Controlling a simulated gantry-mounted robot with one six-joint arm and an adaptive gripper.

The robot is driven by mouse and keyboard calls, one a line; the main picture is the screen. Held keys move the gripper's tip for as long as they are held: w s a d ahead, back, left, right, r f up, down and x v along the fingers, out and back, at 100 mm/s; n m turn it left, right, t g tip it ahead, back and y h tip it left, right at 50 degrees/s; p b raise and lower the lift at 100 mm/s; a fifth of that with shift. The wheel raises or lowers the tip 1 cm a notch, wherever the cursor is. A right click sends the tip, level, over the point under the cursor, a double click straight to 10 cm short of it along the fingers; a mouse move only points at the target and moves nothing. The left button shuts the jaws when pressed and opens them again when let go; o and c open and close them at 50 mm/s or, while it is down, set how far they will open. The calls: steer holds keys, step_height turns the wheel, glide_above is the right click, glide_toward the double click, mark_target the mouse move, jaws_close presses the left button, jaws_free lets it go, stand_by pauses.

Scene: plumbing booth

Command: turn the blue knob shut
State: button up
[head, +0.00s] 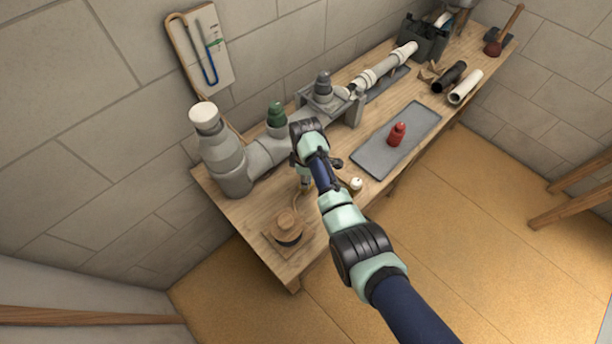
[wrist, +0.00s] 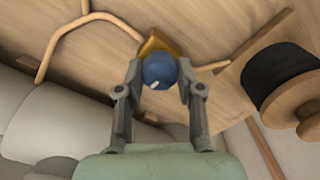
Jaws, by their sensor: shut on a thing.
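The blue knob (wrist: 160,72) shows in the wrist view, with a small white mark near its lower edge. It sits on a brass-coloured valve body (wrist: 155,42) over the wooden bench. My gripper (wrist: 160,75) has a finger on each side of the knob and is shut on it. In the head view my gripper (head: 305,184) is low over the near left part of the bench. There the knob is mostly hidden by my gripper and wrist, and I cannot make it out clearly.
A spool (wrist: 280,78) stands right of my gripper in the wrist view. Grey pipework (head: 230,160) with a green cap (head: 276,113) runs along the wall. A small white-topped item (head: 356,184) is close to my arm. A red object (head: 396,134) stands on a grey mat (head: 420,122).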

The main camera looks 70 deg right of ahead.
steer(key=m+p, duration=0.1)
steer(key=m, duration=0.2)
steer(key=shift+r+p, duration=0.15)
steer(key=shift+p, duration=0.25)
steer(key=m+p, duration=0.1)
steer(key=m, duration=0.4)
steer(key=m+p, duration=0.1)
steer(key=m, duration=0.3)
steer(key=shift+m+p, duration=0.3)
steer(key=shift+m, duration=1.9)
steer(key=o, duration=1.2)
steer(key=shift+c, duration=0.2)
step_height(320, 180, up, 12)
